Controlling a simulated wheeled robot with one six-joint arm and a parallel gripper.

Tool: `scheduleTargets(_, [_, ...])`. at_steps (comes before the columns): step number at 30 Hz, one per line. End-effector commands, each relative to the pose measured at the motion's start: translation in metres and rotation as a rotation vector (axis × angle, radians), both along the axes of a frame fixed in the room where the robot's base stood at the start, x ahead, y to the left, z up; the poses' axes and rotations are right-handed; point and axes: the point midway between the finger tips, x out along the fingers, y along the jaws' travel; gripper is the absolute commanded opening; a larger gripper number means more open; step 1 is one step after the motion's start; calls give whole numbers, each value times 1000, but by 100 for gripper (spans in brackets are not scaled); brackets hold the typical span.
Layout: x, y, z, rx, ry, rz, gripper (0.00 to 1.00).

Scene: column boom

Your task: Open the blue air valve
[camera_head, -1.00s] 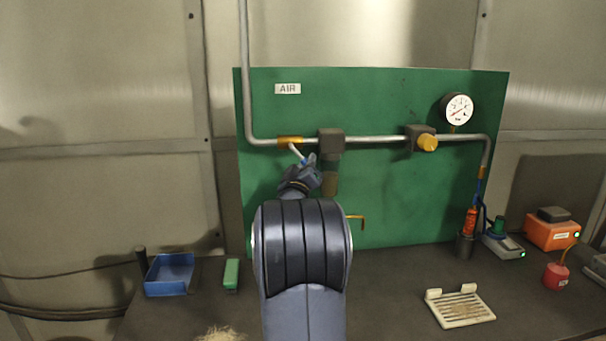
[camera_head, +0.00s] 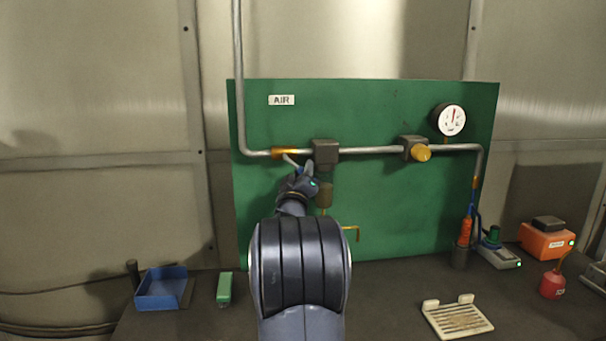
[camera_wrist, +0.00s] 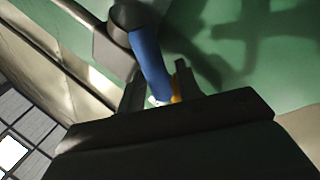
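The brass air valve (camera_head: 284,154) sits in the grey pipe on the green panel, under the AIR label. The wrist view shows the lever's blue sleeve (camera_wrist: 150,60) running between the two fingers of my gripper (camera_wrist: 158,82). The sleeve lies close to the left finger, with a narrow gap on the right, so the fingers look parted around it. The lever's tip is partly hidden. The gauge (camera_head: 451,119) has its needle pointing nearly straight up.
A dark filter block (camera_head: 325,152) with a hanging bowl is just right of my gripper. A yellow regulator knob (camera_head: 421,153) is farther right. On the bench are a blue bin (camera_head: 162,288), a green block (camera_head: 224,288), a slatted tray (camera_head: 458,318) and a red can (camera_head: 552,285).

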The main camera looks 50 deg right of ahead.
Motion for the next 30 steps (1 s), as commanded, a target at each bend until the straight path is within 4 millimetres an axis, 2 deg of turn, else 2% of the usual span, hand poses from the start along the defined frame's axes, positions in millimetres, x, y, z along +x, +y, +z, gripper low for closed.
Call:
scheduleTargets(9, [0,0,0,0,-1,0,40])
scheduleTargets(13, [-4,7,-3,0,-2,1,40])
scheduleTargets(24, [-35,59,-26,0,0,2,40])
scheduleTargets(30, [-48,81,-34,0,-2,1,40])
